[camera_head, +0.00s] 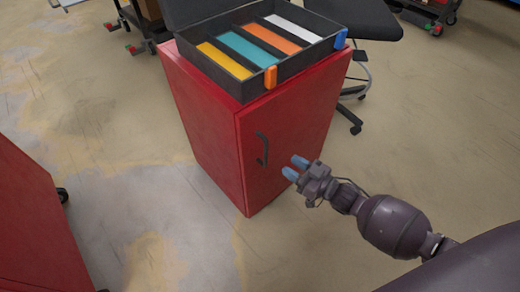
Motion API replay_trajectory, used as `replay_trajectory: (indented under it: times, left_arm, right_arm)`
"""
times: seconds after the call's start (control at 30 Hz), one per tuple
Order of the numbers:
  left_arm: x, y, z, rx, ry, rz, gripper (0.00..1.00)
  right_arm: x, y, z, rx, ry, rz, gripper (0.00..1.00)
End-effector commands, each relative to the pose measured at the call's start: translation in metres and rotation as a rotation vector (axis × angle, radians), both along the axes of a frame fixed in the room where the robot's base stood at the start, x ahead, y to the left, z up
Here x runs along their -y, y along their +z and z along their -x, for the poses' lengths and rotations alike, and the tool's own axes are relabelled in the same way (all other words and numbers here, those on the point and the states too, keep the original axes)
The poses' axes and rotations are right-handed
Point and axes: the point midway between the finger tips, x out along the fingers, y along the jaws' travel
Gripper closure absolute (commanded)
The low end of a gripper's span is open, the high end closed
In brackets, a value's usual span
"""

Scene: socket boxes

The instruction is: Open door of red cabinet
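The red cabinet (210,135) stands upright in the middle of the view. Its door (295,135) is on the right-hand face and looks shut. A black bar handle (262,149) is fixed near the left edge of the door. My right gripper (295,167), with two light blue fingertips, comes in from the lower right. Its fingers are apart and empty, pointing left toward the handle. The fingertips appear a short way to the right of the handle, not around it. My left gripper is not in view.
An open black case (222,84) with yellow, teal, orange and white strips lies on top of the cabinet. A black chair (355,18) stands behind it. Another red cabinet (35,225) is at the lower left. The floor (330,240) before the door is clear apart from my arm.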

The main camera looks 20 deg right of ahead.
Motion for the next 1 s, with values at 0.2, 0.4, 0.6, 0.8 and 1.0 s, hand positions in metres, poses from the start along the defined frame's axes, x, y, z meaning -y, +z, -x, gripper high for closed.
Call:
replay_trajectory:
  times: [0.2, 0.4, 0.6, 0.8, 1.0]
  left_arm:
    - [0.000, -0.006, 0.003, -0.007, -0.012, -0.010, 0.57]
    - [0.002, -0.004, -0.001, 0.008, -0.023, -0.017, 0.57]
    - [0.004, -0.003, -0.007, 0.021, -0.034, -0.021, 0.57]
    - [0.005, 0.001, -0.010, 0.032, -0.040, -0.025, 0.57]
    - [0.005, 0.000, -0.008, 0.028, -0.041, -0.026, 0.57]
  right_arm:
    - [-0.019, -0.002, -0.029, -0.002, 0.001, -0.003, 0.62]
    - [-0.036, -0.003, -0.057, -0.003, 0.000, -0.002, 0.62]
    - [-0.047, -0.002, -0.076, -0.002, 0.000, -0.001, 0.62]
    - [-0.052, 0.000, -0.084, -0.001, -0.001, 0.000, 0.62]
    - [-0.052, 0.000, -0.084, -0.001, -0.001, -0.001, 0.62]
